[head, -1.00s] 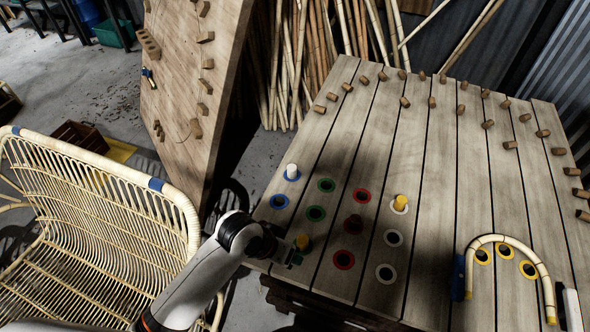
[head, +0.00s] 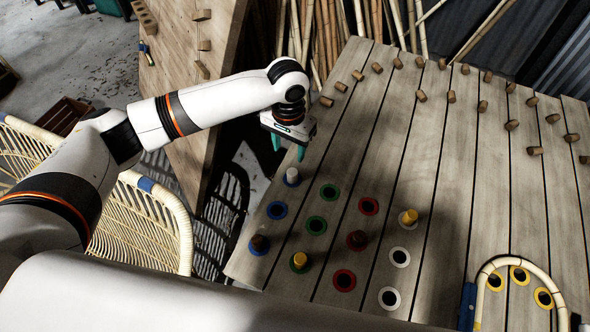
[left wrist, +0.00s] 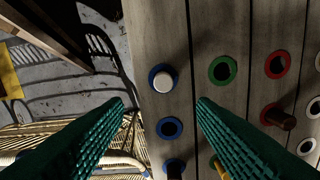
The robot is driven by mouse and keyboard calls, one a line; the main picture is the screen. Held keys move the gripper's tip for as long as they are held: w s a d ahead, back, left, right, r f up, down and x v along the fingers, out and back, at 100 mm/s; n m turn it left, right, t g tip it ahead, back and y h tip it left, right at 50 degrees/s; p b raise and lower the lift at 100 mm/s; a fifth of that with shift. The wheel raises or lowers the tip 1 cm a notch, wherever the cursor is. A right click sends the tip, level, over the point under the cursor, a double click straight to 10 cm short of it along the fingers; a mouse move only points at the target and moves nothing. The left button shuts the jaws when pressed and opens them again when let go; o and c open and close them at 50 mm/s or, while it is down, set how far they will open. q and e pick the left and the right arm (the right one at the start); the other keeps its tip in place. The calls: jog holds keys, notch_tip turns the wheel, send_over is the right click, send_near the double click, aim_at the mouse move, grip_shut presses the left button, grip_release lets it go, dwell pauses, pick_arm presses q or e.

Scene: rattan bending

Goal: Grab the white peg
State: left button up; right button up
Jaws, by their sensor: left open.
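The white peg (head: 292,175) stands upright in the top blue-ringed hole at the left edge of the slatted wooden table (head: 440,140). In the left wrist view the white peg (left wrist: 163,82) shows its round top, ahead of and between the two green fingers. My left gripper (head: 288,148) is open, pointing down just above and behind the white peg in the head view. Its fingers (left wrist: 164,118) are empty and apart from the peg. My right gripper is not in view.
Yellow pegs (head: 409,216) and brown pegs (head: 357,239) stand in other ringed holes nearby. A bent rattan piece (head: 520,265) lies at the right front. Wooden dowels line the table's back. A rattan chair (head: 140,220) and a leaning board (head: 190,60) stand left.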

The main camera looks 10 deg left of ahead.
pick_arm(q)
send_over(292, 171)
jog(key=f, duration=0.5)
jog(key=shift+s+a+f+p, duration=0.15)
jog(key=shift+s+a+p, duration=0.15)
jog(key=shift+s, duration=0.1)
jog(key=shift+w+d+f+p, duration=0.15)
jog(key=shift+f+p, duration=0.1)
jog(key=shift+f, duration=1.3)
jog(key=shift+w+d+f+p, duration=0.15)
jog(key=shift+f+p, duration=0.05)
jog(key=shift+f, duration=1.35)
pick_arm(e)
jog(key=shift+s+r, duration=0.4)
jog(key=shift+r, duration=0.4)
pick_arm(q)
jog(key=shift+c, duration=0.5)
jog(key=c, duration=1)
jog(key=shift+o, duration=0.2)
jog(key=shift+r, duration=0.1)
